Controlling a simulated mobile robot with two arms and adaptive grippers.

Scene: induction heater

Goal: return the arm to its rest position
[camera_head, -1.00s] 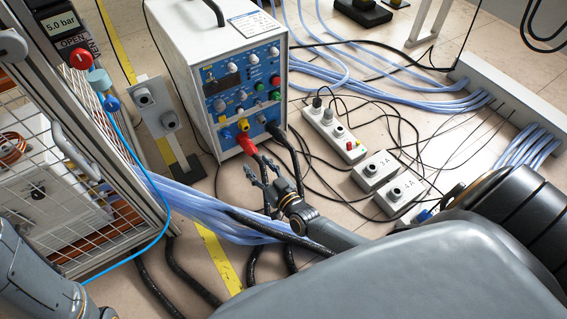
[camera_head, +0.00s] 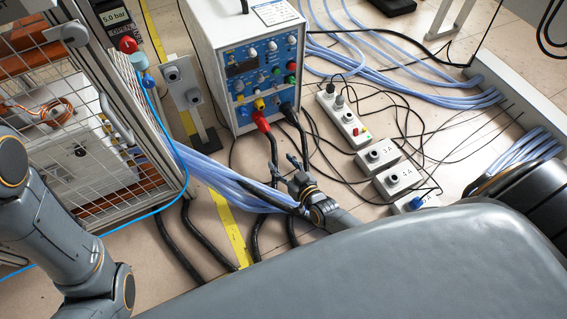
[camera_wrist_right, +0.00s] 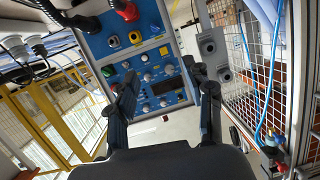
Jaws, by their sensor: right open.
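My right gripper (camera_head: 283,167) is open and empty in the head view. It is in front of the white and blue power unit (camera_head: 262,75), apart from it, above the floor and the cables. In the right wrist view the two fingers of the right gripper (camera_wrist_right: 165,80) stand wide apart with nothing between them, and the blue panel (camera_wrist_right: 150,62) shows beyond. A red plug (camera_head: 261,122) sits in the panel's lower part. My left arm shows at the left edge of the head view, but its gripper is out of view.
A wire-mesh cage (camera_head: 85,150) with a copper coil (camera_head: 55,112) stands at the left. A power strip (camera_head: 342,118) and grey socket boxes (camera_head: 377,155) lie to the right of the gripper. Pale blue hoses (camera_head: 225,180) and black cables cross the floor.

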